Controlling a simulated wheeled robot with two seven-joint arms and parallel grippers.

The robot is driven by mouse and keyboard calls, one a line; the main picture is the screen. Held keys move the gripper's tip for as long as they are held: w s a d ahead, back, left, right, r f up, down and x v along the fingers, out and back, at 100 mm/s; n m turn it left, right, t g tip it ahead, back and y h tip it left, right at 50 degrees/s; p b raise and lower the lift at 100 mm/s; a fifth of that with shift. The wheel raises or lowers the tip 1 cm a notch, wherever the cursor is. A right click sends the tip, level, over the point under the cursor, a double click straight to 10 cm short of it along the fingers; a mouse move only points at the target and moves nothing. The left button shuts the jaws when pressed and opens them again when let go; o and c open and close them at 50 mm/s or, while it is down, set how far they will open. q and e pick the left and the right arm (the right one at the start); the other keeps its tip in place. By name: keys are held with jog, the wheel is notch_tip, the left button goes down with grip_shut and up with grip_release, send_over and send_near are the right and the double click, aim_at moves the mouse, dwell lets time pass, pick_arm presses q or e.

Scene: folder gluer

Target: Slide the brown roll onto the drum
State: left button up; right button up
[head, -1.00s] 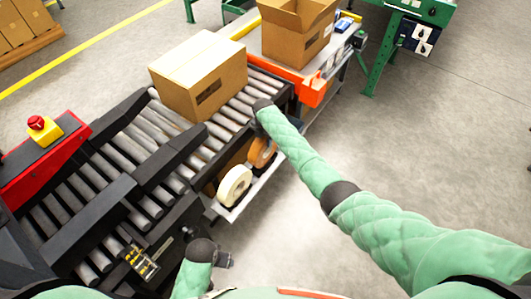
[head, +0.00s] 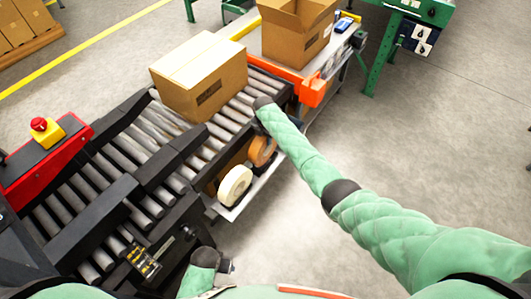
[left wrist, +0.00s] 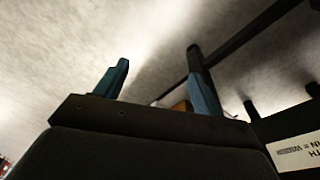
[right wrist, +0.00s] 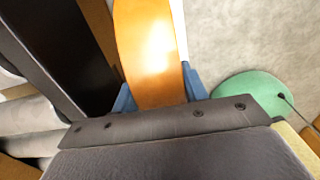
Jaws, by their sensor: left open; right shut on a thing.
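The brown roll (head: 262,151) shows beside the conveyor's near side, just behind a cream roll (head: 235,186). In the right wrist view the brown roll (right wrist: 150,50) is a broad, shiny orange-brown band between the blue fingers of my right gripper (right wrist: 157,88), which is shut on it. In the head view my right arm hides most of that gripper. My left gripper (left wrist: 155,82) is open and empty, with floor beyond its fingers; it sits low near the conveyor's front end. I cannot clearly pick out the drum.
A closed carton (head: 200,78) sits on the roller conveyor (head: 140,140), and an open carton (head: 295,35) stands on the table behind. An orange bracket (head: 313,92) juts out near my right arm. A red emergency button (head: 40,125) is at left. Floor on the right is clear.

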jog(key=shift+r, duration=0.35)
jog(key=shift+r+p, duration=0.3)
jog(key=shift+p, duration=0.15)
jog(key=shift+r+p, duration=0.3)
jog(key=shift+r, duration=0.05)
pick_arm(q)
notch_tip(320, 180, down, 7)
jog(key=s+a, duration=0.1)
jog(key=s, duration=0.1)
jog(key=shift+a, duration=0.15)
jog(key=shift+w+r, duration=0.1)
jog(key=shift+w, duration=0.05)
